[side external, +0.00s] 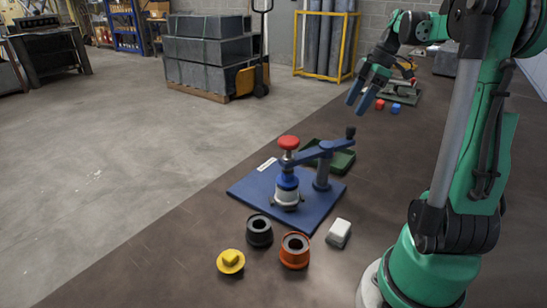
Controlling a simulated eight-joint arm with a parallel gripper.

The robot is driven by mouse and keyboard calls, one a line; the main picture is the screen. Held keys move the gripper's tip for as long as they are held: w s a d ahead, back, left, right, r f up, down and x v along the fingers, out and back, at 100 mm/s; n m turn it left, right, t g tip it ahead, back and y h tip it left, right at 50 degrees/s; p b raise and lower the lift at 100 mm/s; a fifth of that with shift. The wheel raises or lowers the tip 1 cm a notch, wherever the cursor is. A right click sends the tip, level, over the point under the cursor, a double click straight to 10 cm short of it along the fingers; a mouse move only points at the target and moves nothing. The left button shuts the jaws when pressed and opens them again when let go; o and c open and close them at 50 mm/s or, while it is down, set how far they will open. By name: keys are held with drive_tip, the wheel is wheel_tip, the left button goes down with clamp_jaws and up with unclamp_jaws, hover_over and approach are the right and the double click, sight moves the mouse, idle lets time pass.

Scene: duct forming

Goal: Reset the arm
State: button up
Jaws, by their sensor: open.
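My gripper (362,96) is in the side external view at the upper right. Its two blue fingers point down and are apart, with nothing between them. It hangs in the air above and behind the blue base plate (245,190), clear of everything on the bench. My green arm stands at the right. A press-like fixture (289,185) with a red knob on top and a blue swing arm stands on the plate. The blue arm reaches from a post at the right over to the fixture.
Another work station (405,92) stands farther back. The bench's left edge runs diagonally.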

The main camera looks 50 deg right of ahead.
drive_tip(key=w+a+m, duration=0.1)
drive_tip(key=a, duration=0.1)
drive_tip(key=w+a+m, duration=0.1)
drive_tip(key=a, duration=0.2)
drive_tip(key=w+a+m, duration=0.1)
drive_tip(key=w+a, duration=0.1)
drive_tip(key=shift+w+a+r, duration=0.1)
drive_tip(key=shift+a+r, duration=0.05)
drive_tip(key=shift+r, duration=0.1)
drive_tip(key=a+m, duration=0.1)
drive_tip(key=a, duration=0.2)
drive_tip(key=w+a+m, duration=0.1)
drive_tip(key=a+m, duration=0.1)
drive_tip(key=w+a+m, duration=0.1)
drive_tip(key=a, duration=0.2)
drive_tip(key=shift+w+a+f+m+t, duration=0.1)
drive_tip(key=shift+a+m+t, duration=0.2)
drive_tip(key=shift+a+t, duration=0.1)
drive_tip(key=s+a+f+t+h, duration=0.1)
drive_tip(key=a+f+t+h, duration=0.2)
drive_tip(key=a, duration=0.6)
wheel_tip(320, 180, down, 2)
drive_tip(key=shift+s+a+f+m, duration=0.2)
drive_tip(key=shift+s+a+m, duration=0.05)
drive_tip(key=shift+m, duration=0.15)
